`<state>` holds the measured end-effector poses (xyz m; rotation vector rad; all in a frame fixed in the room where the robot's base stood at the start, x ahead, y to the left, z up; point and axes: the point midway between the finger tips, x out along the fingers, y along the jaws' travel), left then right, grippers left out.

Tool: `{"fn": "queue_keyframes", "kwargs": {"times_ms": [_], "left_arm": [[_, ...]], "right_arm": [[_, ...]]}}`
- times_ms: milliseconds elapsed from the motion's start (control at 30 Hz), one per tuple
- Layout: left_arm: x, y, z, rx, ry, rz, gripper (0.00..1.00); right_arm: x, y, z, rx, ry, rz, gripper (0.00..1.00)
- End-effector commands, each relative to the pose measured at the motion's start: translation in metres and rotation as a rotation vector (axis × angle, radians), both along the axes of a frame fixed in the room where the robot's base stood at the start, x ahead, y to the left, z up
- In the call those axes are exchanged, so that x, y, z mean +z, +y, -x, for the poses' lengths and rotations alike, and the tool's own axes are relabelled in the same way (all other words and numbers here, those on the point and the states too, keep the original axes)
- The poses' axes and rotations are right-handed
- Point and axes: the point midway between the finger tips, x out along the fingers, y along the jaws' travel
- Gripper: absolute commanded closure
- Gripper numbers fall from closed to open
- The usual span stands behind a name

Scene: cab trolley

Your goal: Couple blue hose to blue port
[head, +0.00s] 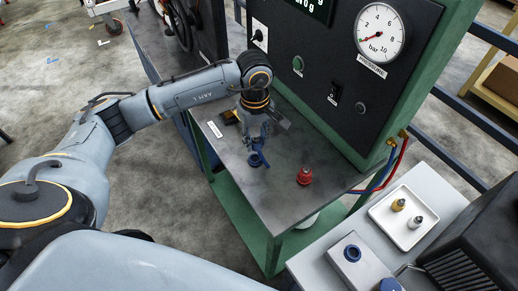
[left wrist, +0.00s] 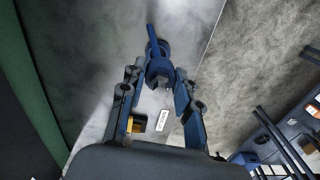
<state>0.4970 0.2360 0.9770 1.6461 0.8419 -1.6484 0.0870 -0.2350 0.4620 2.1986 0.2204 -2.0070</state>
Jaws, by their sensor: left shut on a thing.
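My left gripper (head: 260,142) points down over the grey bench top and is shut on a blue fitting. In the left wrist view the fingers of my left gripper (left wrist: 158,84) close on this blue fitting (left wrist: 158,68) from both sides. Just beyond it is a round blue part (left wrist: 161,46) with a thin blue bar; it also shows below the fingers in the head view (head: 257,160). I cannot tell whether the two blue parts touch or are joined. A blue hose (head: 382,176) hangs beside a red one at the panel's right. My right gripper is not in view.
A red fitting (head: 304,177) stands on the bench top (head: 285,150) to the right. The gauge panel (head: 345,75) rises behind. At the lower right are a white tray (head: 396,238) with two small fittings and a pale box (head: 360,272) with a blue ring.

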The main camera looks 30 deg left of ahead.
Motion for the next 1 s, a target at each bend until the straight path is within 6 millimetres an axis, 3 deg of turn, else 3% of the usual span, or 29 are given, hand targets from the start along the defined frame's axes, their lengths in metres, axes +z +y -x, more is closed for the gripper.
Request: {"fn": "queue_keyframes", "kwargs": {"times_ms": [300, 500, 833, 900, 1000], "left_arm": [[0.056, -0.039, 0.075, -0.652, -0.015, 0.005, 1.00], [0.071, -0.045, 0.111, -0.912, -0.004, -0.006, 1.00], [0.073, -0.046, 0.117, -0.954, 0.000, -0.007, 1.00], [0.073, -0.046, 0.117, -0.954, 0.000, -0.007, 1.00], [0.073, -0.046, 0.117, -0.953, -0.001, -0.006, 1.00]], "right_arm": [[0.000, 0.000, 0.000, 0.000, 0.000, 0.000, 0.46], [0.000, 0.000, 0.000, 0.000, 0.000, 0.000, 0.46], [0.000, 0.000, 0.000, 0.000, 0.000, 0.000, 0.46], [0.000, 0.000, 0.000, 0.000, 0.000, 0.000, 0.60], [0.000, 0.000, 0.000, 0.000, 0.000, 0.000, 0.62]]}}
